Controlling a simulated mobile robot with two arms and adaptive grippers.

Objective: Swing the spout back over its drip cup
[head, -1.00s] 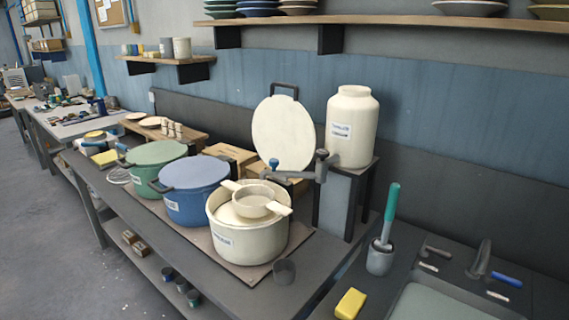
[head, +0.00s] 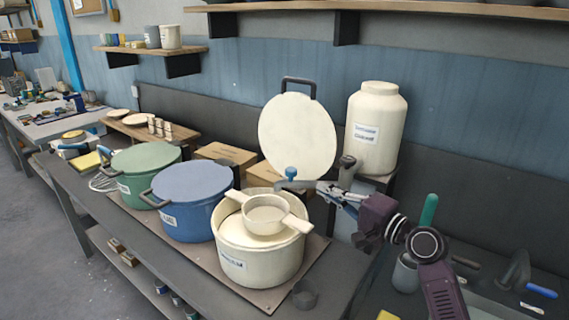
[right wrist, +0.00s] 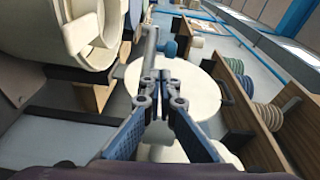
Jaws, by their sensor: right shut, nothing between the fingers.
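The grey spout (head: 300,184) with a blue knob (head: 291,173) reaches left from the cream jar (head: 376,128), its tip above the back of the cream pot (head: 262,255). The small dark grey cup (head: 305,294) stands at the front right of that pot, away from the spout tip. My right gripper (head: 323,188) is shut and empty at the spout, covering part of it. In the right wrist view the closed fingertips (right wrist: 163,84) lie at the near end of the visible spout tube (right wrist: 148,52); I cannot tell whether they touch. My left gripper is not in view.
A cream pan (head: 264,214) lies on the cream pot, with blue (head: 190,198) and green (head: 146,168) pots to its left. A round white lid (head: 297,135) stands behind the spout.

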